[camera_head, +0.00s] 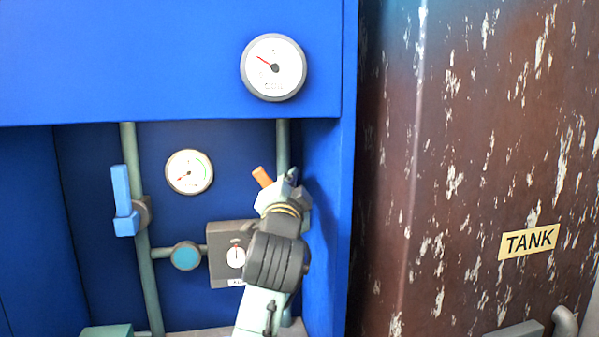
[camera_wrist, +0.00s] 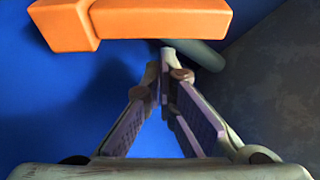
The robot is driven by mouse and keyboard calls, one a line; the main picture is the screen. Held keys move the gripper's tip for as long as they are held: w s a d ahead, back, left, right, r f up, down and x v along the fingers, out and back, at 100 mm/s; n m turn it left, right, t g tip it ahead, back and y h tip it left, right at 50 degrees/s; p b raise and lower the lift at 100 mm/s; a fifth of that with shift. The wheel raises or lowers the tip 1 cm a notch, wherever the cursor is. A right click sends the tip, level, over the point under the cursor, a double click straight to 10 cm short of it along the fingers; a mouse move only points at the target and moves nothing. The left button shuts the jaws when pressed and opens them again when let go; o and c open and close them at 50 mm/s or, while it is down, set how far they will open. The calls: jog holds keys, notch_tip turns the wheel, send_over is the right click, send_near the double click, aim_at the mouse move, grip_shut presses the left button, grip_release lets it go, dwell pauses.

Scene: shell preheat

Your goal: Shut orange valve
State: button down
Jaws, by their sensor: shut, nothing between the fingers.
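The orange valve handle (camera_wrist: 150,20) crosses the top of the wrist view, a long bar with a thicker block at its left end. In the head view a short piece of the orange handle (camera_head: 262,177) shows, tilted, in front of the right pipe. My gripper (camera_wrist: 165,55) is shut and empty, its fingertips just below the bar in the wrist picture. I cannot tell whether they touch it. In the head view my gripper (camera_head: 291,176) is beside the handle's right side, and my arm hides the valve body and the rest of the handle.
A blue-handled valve (camera_head: 122,198) is on the left pipe (camera_head: 155,285). Two gauges (camera_head: 274,67) (camera_head: 189,172) and a grey box with a dial (camera_head: 222,240) are on the blue panel. The blue cabinet side wall (camera_head: 326,210) is close to my gripper's right. A rusty tank (camera_head: 470,180) stands further right.

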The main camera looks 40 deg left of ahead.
jog(key=shift+s+a+f, duration=0.2)
jog(key=shift+s+f, duration=0.05)
dwell(0.4)
jog(key=shift+s+a+f+n+y+b, duration=0.15)
jog(key=shift+s+a+n+y+b, duration=0.2)
jog(key=shift+n, duration=0.45)
jog(key=s+a+f+n+g+y+b, duration=0.2)
jog(key=s+a+f+n+y+b, duration=0.1)
jog(key=n, duration=0.8)
jog(key=shift+s+f+y, duration=0.25)
jog(key=shift+f+y, duration=0.25)
jog(key=shift+y, duration=0.15)
jog(key=shift+f, duration=0.1)
